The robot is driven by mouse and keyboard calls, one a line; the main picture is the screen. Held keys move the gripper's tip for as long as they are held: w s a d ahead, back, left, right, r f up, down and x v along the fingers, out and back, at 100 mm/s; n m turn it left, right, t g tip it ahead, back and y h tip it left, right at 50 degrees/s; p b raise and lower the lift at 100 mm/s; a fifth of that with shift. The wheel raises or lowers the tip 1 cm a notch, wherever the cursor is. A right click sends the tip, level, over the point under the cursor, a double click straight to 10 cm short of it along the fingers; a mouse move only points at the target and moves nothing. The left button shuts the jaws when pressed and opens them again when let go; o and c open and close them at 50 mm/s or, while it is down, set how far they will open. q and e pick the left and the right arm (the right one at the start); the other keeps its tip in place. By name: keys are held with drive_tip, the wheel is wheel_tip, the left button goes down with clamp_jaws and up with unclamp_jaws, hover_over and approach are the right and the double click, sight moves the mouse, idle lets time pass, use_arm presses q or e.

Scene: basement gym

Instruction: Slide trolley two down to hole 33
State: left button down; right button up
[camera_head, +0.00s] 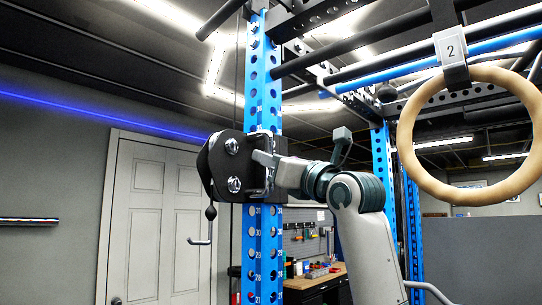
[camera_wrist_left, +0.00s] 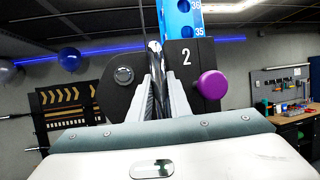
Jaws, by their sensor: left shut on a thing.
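Trolley two (camera_head: 228,166) is a black block with bolts, around the blue numbered upright (camera_head: 263,90) in the head view. Numbers near 31 down to 27 show on the upright below it. In the left wrist view trolley two (camera_wrist_left: 186,76) bears a white "2" and a purple knob (camera_wrist_left: 212,84); 36 and 35 show on the upright (camera_wrist_left: 183,18) above it. The holes behind the trolley are hidden. My right gripper is out of view.
A wooden ring (camera_head: 406,135) hangs at the right under a tag marked 2. Black and blue rack beams cross overhead. A workbench (camera_head: 318,279) and a white door (camera_head: 155,215) stand behind.

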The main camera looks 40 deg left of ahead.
use_arm(q)
drive_tip(key=shift+f, duration=0.15)
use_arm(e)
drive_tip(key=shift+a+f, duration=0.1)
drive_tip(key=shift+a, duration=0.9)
use_arm(q)
drive_tip(key=c, duration=1.8)
unclamp_jaws()
drive_tip(key=shift+o, duration=0.8)
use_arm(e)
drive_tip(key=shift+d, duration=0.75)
use_arm(q)
drive_tip(key=shift+d, duration=0.1)
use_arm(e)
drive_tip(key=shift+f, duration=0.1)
